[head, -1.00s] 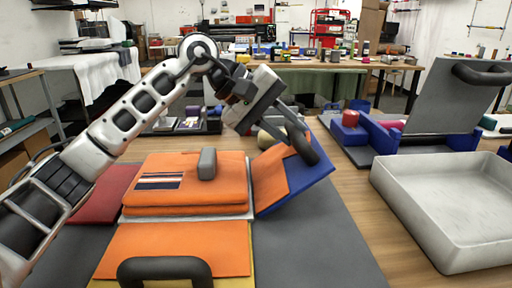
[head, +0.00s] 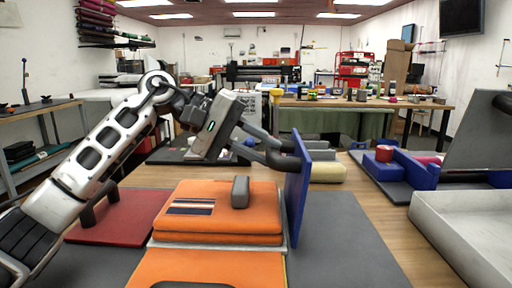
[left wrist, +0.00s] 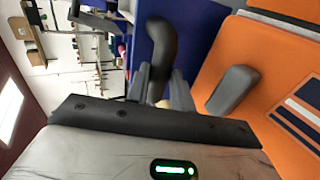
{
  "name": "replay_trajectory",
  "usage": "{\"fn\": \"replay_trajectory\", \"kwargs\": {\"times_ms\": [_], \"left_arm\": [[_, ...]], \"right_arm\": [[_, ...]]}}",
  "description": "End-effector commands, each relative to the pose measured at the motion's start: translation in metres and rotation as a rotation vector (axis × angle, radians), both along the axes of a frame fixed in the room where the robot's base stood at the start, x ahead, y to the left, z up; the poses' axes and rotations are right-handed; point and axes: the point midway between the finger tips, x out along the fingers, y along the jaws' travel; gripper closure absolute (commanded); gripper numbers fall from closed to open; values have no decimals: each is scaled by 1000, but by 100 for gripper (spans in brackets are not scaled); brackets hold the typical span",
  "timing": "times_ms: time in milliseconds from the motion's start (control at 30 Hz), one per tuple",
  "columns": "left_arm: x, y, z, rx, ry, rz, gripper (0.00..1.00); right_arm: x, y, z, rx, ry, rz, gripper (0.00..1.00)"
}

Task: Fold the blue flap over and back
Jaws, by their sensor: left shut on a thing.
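The blue flap (head: 299,200) stands nearly upright at the right edge of the folded orange stack (head: 265,215) in the head view. My left gripper (head: 281,150) reaches it from the left, above the stack, and is shut on the flap's dark handle. In the left wrist view the curved dark handle (left wrist: 158,40) sits between the fingers, with the blue flap (left wrist: 205,28) behind it. The orange stack (left wrist: 285,75) lies to the right there. My right gripper is not in view.
A grey block handle (head: 240,192) stands on the stack. A red flap with a dark handle (head: 120,222) lies flat at the left. The grey mat (head: 350,230) right of the blue flap is bare. A white tray (head: 460,240) stands farther right.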

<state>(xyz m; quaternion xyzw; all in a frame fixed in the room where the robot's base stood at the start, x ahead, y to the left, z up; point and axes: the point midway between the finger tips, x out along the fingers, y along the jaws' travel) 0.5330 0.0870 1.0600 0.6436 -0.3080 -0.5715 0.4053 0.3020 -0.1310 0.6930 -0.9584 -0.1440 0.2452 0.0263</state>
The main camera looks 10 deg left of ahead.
Motion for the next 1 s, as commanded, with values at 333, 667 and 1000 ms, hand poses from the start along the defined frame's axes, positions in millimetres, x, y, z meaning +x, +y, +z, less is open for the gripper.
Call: {"fn": "replay_trajectory", "kwargs": {"times_ms": [333, 667, 1000], "left_arm": [[0, -2, -24, 38, 28, -29, 100], [0, -2, -24, 38, 28, -30, 100], [0, -1, -20, 32, 24, -27, 56]], "right_arm": [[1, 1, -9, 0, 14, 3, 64], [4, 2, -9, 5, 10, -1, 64], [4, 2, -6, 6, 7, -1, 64]]}}
